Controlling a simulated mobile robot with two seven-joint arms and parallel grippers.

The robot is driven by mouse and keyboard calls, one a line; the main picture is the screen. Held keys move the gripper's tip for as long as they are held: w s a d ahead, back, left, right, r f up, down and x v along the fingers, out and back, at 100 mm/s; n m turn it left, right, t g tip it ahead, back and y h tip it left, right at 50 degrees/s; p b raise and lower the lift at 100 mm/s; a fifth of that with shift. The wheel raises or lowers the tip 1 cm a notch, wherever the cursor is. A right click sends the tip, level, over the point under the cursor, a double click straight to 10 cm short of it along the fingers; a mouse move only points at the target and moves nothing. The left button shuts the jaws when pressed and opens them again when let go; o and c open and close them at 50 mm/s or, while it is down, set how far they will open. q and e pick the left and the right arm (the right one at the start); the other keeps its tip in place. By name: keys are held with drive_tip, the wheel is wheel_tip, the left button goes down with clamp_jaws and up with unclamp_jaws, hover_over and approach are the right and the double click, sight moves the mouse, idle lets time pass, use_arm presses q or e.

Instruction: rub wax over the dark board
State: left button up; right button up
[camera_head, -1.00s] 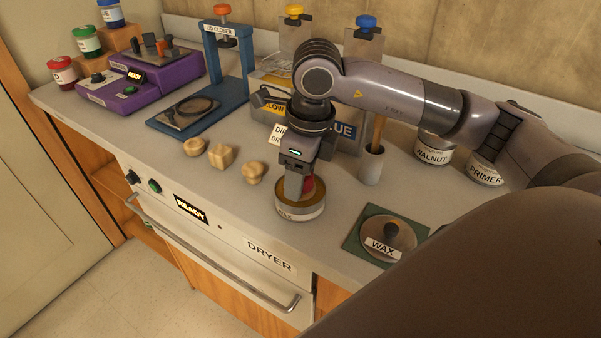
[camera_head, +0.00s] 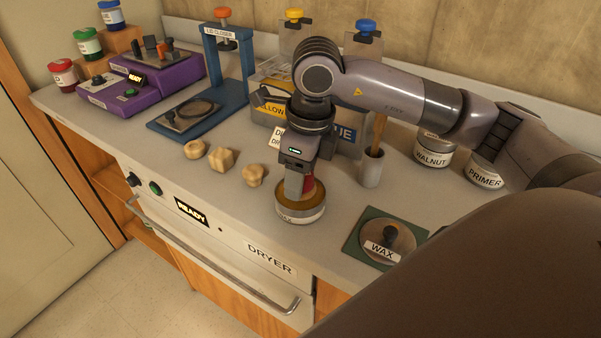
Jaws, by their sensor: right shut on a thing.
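An open, round wax tin (camera_head: 301,213) with a yellow-brown top stands on the grey counter. My right gripper (camera_head: 299,190) points down into it, shut on a red thing (camera_head: 309,184) that is mostly hidden by the fingers. The red thing is low at the wax surface; whether it touches the wax I cannot tell. A round lid labelled WAX (camera_head: 383,252) with a dark knob lies on a green square mat (camera_head: 358,238) to the right. I cannot make out the dark board. My left gripper is out of view.
Several pale wooden knobs (camera_head: 222,158) lie left of the tin. A grey cup (camera_head: 371,169) with a brush, plus WALNUT (camera_head: 432,157) and PRIMER (camera_head: 485,177) tins, stand to the right. A blue lid-closer press (camera_head: 236,86) stands behind. The DRYER drawer (camera_head: 235,255) is below the counter.

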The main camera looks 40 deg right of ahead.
drive_tip(key=shift+r+p, duration=1.7)
drive_tip(key=shift+r, duration=1.3)
